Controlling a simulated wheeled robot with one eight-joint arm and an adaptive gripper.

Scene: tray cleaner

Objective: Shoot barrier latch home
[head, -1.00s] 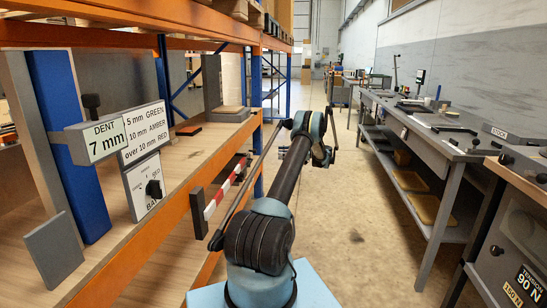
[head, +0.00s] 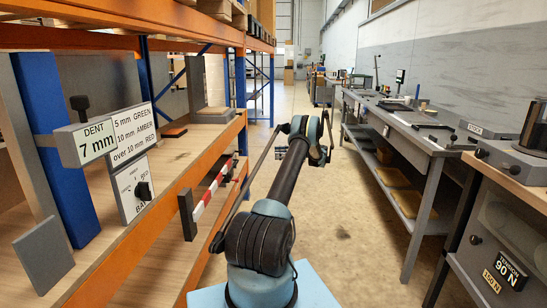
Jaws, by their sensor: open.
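A red-and-white striped barrier bar (head: 208,192) runs along the front of the orange shelf beam on the left. Its near end meets a dark upright block (head: 188,214), and its far end lies by a small dark bracket (head: 231,168). I cannot tell the latch apart from these dark fittings at this size. My arm reaches forward in the middle. My gripper (head: 322,150) is at its far end, over the aisle floor, to the right of the barrier and clear of it. It is small, but it looks open and empty.
A long grey workbench (head: 420,140) and a nearer cabinet (head: 490,240) line the right. The aisle floor (head: 345,215) between is clear.

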